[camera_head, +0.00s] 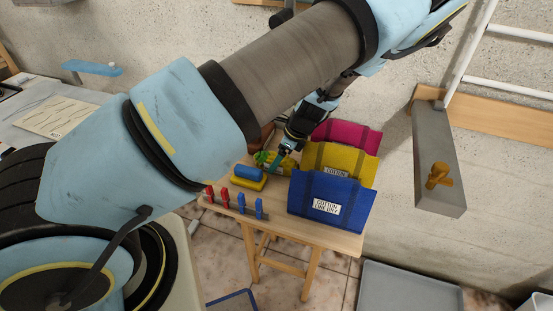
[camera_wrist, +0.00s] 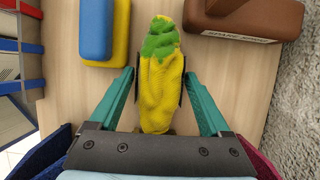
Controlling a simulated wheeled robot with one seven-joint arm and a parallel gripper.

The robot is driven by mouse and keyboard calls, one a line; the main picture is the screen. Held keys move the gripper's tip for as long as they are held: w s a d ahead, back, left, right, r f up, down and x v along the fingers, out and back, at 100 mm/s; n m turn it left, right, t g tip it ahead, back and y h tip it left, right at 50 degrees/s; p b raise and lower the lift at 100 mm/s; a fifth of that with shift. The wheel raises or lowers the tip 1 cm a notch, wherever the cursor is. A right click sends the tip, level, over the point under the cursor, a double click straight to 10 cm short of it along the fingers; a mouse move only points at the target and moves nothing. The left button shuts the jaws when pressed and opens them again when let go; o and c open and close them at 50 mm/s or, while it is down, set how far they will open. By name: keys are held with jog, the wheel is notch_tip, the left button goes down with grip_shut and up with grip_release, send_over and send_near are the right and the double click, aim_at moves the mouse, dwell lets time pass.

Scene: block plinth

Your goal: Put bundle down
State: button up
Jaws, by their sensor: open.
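A yellow bundle with a green end (camera_wrist: 161,85) lies between the fingers of my gripper (camera_wrist: 159,77) in the wrist view. The fingers are open, one on each side. Whether the pads touch it is hard to tell. The bundle appears to lie on the wooden table top (camera_wrist: 65,105). In the head view, the bundle (camera_head: 262,157) shows small and partly hidden by my gripper (camera_head: 283,157), which is low over the back of the small table (camera_head: 335,238).
A blue block (camera_head: 249,172) rests on a yellow one (camera_head: 247,184) left of the bundle. Blue (camera_head: 322,187), yellow (camera_head: 352,158) and magenta (camera_head: 357,134) bags stand to the right. Red and blue pegs line the front edge. A brown box (camera_wrist: 270,15) is close by.

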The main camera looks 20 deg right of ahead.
jog(key=shift+w+a+f, duration=0.15)
jog(key=shift+a+f, duration=0.05)
jog(key=shift+f, duration=0.35)
jog(key=shift+c, duration=0.3)
grip_shut()
